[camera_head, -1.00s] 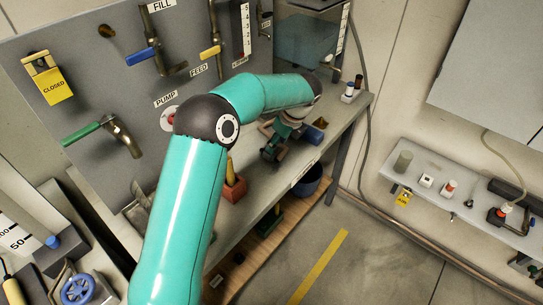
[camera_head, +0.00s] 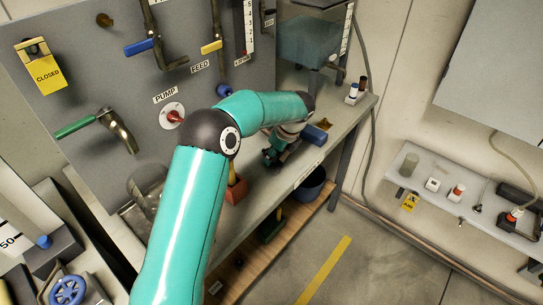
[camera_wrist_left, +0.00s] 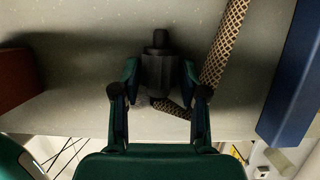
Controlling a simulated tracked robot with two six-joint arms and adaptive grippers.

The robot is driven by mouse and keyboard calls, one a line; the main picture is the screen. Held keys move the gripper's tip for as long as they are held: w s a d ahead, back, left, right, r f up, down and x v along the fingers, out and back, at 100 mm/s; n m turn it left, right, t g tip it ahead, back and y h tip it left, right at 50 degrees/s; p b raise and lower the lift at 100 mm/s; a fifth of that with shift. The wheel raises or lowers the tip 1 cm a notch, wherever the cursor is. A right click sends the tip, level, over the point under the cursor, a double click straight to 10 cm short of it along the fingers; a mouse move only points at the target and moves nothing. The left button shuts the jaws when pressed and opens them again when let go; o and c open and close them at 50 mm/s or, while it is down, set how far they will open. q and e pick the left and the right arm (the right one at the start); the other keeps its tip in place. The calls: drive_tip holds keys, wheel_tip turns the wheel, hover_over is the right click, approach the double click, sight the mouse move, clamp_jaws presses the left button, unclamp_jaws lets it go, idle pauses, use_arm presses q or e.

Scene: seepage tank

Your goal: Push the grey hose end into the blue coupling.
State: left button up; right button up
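My left gripper (camera_head: 275,154) is low over the bench, small in the head view and partly covered by its own arm. In the left wrist view its two fingers (camera_wrist_left: 160,80) press on both sides of a dark grey cylinder with a narrower tip, which looks like the hose end (camera_wrist_left: 158,68). A braided hose (camera_wrist_left: 225,40) bends away from its lower end to the right. A round blue fitting, apparently the coupling (camera_head: 224,90), shows on the grey panel just above my arm, apart from the gripper. My right gripper is in neither view.
A blue block (camera_head: 316,134) lies right of the gripper and also shows in the wrist view (camera_wrist_left: 297,75). A red block (camera_head: 236,190) stands to its left. The panel (camera_head: 90,85) carries valve handles and a red pump knob (camera_head: 174,116). The bench front edge is close.

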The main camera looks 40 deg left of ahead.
use_arm(q)
clamp_jaws()
drive_tip(key=shift+r+p, duration=3.3)
drive_tip(key=shift+r, duration=0.25)
drive_tip(key=shift+f, duration=0.1)
